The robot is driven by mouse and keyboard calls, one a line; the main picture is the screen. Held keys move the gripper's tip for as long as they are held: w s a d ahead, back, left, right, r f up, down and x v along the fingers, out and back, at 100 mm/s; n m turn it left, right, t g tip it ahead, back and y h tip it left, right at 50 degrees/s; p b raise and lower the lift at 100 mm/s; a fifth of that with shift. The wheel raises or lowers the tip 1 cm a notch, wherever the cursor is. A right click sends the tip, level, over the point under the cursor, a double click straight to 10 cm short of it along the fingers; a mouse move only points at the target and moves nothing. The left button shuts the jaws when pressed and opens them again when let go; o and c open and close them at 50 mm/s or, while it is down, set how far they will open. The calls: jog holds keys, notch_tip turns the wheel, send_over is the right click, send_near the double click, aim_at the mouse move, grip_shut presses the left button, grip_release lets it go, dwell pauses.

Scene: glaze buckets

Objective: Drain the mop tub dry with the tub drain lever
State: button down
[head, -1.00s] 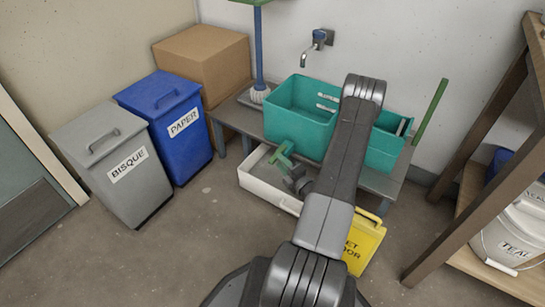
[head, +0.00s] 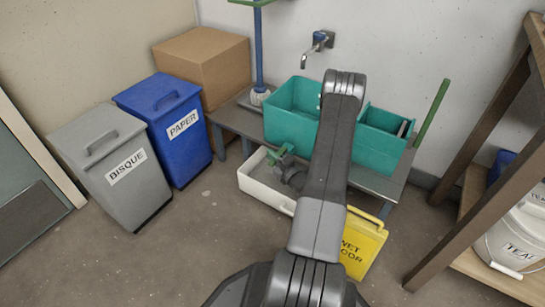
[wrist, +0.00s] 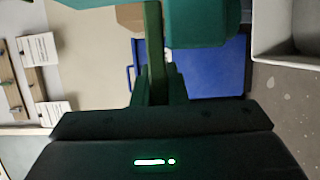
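The teal mop tub (head: 290,128) stands on a grey low bench (head: 240,120) against the wall. My arm hides its middle, and I cannot see any water in it. My gripper (head: 280,158) is low in front of the tub, above the white tray. In the wrist view, the green drain lever (wrist: 153,35) runs down from the teal tub (wrist: 200,25) to between the fingers of my gripper (wrist: 158,88). The fingers are close together and look shut on the lever. The lever's pivot is hidden.
A white tray (head: 262,197) sits on the floor under the bench front. A yellow wet floor sign (head: 362,245) stands to its right. A blue paper bin (head: 165,125) and grey bisque bin (head: 115,170) are left. A wooden shelf (head: 470,190) is at right.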

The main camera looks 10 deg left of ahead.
jog(key=shift+d, duration=0.1)
jog(key=shift+s+d+n+g+y, duration=0.2)
jog(key=shift+d+n+g+y, duration=0.1)
jog(key=shift+n+g+y, duration=0.55)
jog(key=shift+s+d+n+g+y, duration=0.2)
jog(key=shift+n+g+y, duration=0.35)
jog(key=shift+g, duration=0.6)
jog(key=c, duration=1.4)
grip_release()
jog(key=shift+c, duration=0.2)
jog(key=shift+d, duration=0.1)
jog(key=p+v, duration=0.3)
jog(key=v, duration=1)
jog(key=shift+s+d+p, duration=0.2)
jog(key=shift+d+p, duration=0.15)
jog(key=shift+p, duration=0.05)
